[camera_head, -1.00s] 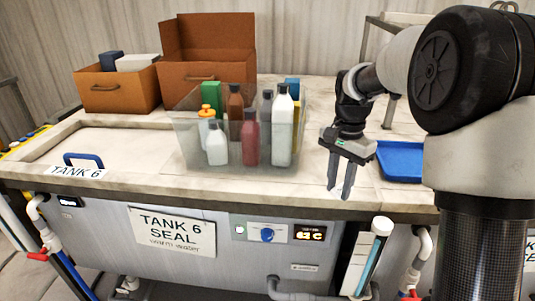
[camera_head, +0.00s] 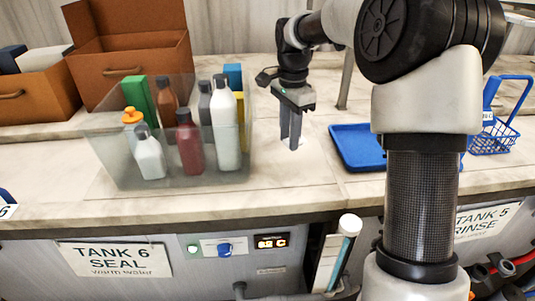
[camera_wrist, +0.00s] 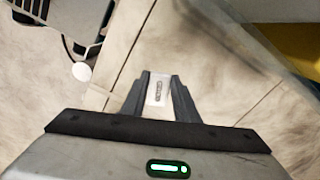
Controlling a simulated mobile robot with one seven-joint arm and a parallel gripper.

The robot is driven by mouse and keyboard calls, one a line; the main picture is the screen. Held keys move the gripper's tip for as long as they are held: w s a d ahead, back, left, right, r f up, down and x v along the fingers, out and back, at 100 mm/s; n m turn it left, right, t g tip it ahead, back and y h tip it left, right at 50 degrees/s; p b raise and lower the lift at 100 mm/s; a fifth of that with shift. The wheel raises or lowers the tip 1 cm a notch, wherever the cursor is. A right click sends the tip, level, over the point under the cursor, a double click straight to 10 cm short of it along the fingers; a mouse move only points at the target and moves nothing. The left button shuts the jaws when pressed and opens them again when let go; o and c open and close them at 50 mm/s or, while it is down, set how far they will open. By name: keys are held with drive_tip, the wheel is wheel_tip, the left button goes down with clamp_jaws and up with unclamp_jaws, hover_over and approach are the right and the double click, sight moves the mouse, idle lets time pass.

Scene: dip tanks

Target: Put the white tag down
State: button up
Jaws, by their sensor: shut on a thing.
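The white tag (camera_wrist: 158,91), a small flat piece with a dark printed mark, shows between my fingertips in the wrist view. My gripper (camera_wrist: 158,98) is shut on it. In the head view my gripper (camera_head: 291,143) points down over the pale bench top, between the clear bin and the blue tray. I cannot make out the tag clearly there. I cannot tell whether the tag touches the bench.
Left of my gripper stands the clear bin (camera_head: 104,160) with several bottles. The blue tray (camera_head: 352,158) lies to the right, with a blue basket (camera_head: 492,138) beyond. Brown boxes (camera_head: 125,75) stand back left. The bench front (camera_head: 270,200) is clear.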

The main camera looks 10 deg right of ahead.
sight(288, 169)
wheel_tip(288, 169, down, 8)
drive_tip(key=shift+f, duration=0.1)
idle(0.4)
drive_tip(key=shift+f, duration=0.1)
drive_tip(key=o, duration=1)
